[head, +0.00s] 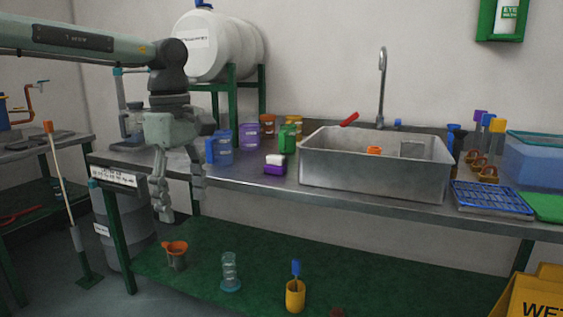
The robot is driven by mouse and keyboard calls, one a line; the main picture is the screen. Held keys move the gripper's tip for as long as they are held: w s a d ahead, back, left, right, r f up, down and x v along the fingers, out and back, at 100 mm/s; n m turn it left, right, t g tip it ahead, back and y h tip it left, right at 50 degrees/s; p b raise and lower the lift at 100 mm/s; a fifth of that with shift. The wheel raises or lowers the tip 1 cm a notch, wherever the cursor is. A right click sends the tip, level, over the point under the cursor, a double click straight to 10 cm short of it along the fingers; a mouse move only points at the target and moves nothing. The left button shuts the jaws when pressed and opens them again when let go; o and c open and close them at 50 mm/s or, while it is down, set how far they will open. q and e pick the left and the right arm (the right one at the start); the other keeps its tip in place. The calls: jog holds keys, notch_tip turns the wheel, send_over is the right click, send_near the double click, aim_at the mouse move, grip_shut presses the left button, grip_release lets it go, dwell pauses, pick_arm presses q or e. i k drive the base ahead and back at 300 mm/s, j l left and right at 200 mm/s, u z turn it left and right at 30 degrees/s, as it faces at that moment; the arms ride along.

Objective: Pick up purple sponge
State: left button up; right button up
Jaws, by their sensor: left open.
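The purple sponge (274,170) lies on the steel counter (235,172), just left of the sink. It is a small block with a purple lower part, and a white piece sits on top of it. My left gripper (168,215) hangs from the arm that comes in from the left. Its fingers point down in front of the counter's left part, apart and empty. It is to the left of the sponge and not touching it. My right gripper is not in the picture.
A steel sink (375,177) stands right of the sponge. Blue, purple and green containers (249,137) stand behind and left of it. A white tank (218,46) on a green stand (232,90) is behind. A blue rack (490,198) lies at the right.

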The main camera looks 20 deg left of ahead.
aim_at(276, 164)
jog(key=i, duration=1.6)
